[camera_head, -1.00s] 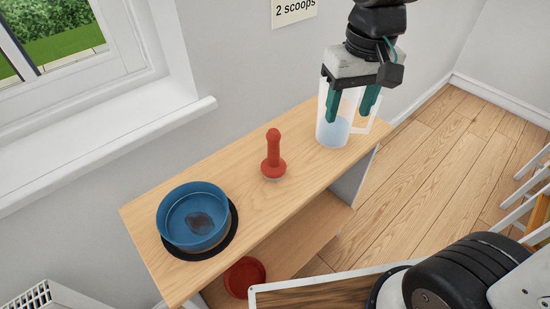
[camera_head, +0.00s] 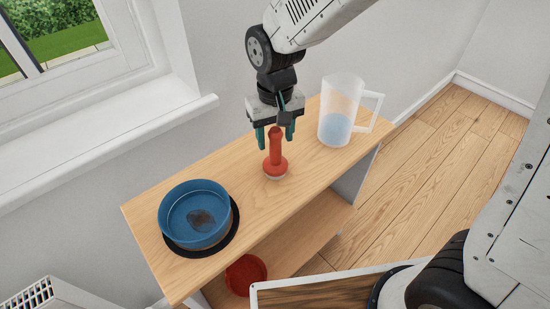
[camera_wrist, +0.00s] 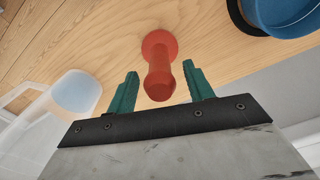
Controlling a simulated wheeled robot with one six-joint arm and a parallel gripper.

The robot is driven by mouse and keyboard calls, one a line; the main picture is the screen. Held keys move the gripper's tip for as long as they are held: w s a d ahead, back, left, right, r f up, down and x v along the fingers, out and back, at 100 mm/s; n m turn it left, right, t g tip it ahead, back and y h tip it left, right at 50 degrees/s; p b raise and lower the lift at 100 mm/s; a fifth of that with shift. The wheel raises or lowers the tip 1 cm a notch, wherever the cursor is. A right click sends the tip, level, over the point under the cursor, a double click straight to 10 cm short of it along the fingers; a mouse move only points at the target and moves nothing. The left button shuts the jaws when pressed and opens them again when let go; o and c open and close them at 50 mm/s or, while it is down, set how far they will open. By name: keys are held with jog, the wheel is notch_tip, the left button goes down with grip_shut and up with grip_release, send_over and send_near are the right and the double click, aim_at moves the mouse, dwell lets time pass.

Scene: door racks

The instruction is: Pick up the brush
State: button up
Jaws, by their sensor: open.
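The red brush (camera_head: 275,158) stands upright on the wooden shelf top, its knobbed handle pointing up and its pale bristles just showing below the red base. My gripper (camera_head: 276,140) is open above it, pointing down, with the teal fingers on either side of the top of the handle. In the wrist view, the brush (camera_wrist: 159,68) lies between and beyond the two fingertips of my gripper (camera_wrist: 161,82). A gap shows on both sides, and the fingers do not appear to touch it.
A blue bowl (camera_head: 171,213) with a dark patch inside sits on a black round mat (camera_head: 233,226) at left. A clear jug (camera_head: 343,88) with bluish liquid stands at right, close to my gripper. A red dish (camera_head: 245,275) is on the lower shelf. A wall is behind.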

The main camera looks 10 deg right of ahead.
jog(key=shift+f, duration=0.65)
jog(key=c, duration=1.1)
jog(key=shift+r, duration=0.2)
